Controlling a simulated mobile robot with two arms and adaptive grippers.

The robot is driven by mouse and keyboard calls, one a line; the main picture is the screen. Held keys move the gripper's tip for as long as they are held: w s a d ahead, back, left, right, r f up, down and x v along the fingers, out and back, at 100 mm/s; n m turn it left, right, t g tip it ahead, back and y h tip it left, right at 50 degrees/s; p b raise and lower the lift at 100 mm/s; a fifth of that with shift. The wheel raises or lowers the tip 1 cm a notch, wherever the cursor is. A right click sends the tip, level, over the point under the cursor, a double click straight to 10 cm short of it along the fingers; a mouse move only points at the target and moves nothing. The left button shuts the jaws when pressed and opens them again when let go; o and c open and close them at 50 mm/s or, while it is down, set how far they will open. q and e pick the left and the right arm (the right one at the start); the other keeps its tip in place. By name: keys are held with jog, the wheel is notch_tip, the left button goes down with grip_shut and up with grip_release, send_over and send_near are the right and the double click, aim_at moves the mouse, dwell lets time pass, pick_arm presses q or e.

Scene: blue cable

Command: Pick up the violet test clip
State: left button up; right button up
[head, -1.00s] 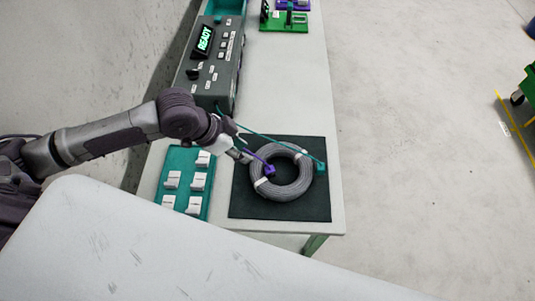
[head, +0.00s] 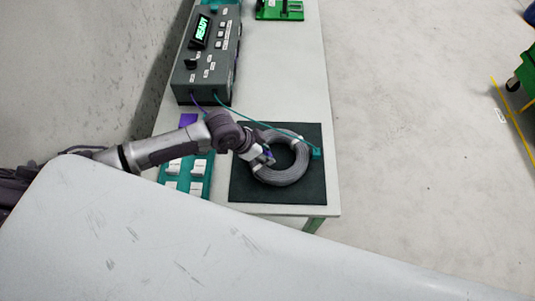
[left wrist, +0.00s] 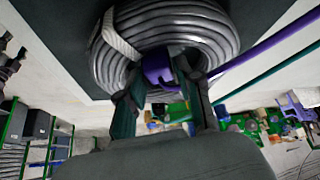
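The violet test clip (left wrist: 157,70) shows in the left wrist view at the side of the grey cable coil, between the fingertips of my left gripper (left wrist: 160,74). Its violet lead runs off to the upper right. In the head view my left gripper (head: 265,156) is at the left part of the coil (head: 292,172) and mostly covers the clip. The fingers flank the clip closely; whether both press on it is not clear. My right gripper is not in view.
The coil lies on a dark mat (head: 312,194). A teal clip (head: 316,153) with a teal lead is at its right side. A grey tester box (head: 207,62) reading READY stands behind left. A teal board (head: 205,185) with white blocks lies left, partly behind my arm.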

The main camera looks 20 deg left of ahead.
pick_arm(q)
jog(key=shift+f, duration=0.1)
jog(key=c, duration=0.3)
jog(key=shift+c, duration=0.9)
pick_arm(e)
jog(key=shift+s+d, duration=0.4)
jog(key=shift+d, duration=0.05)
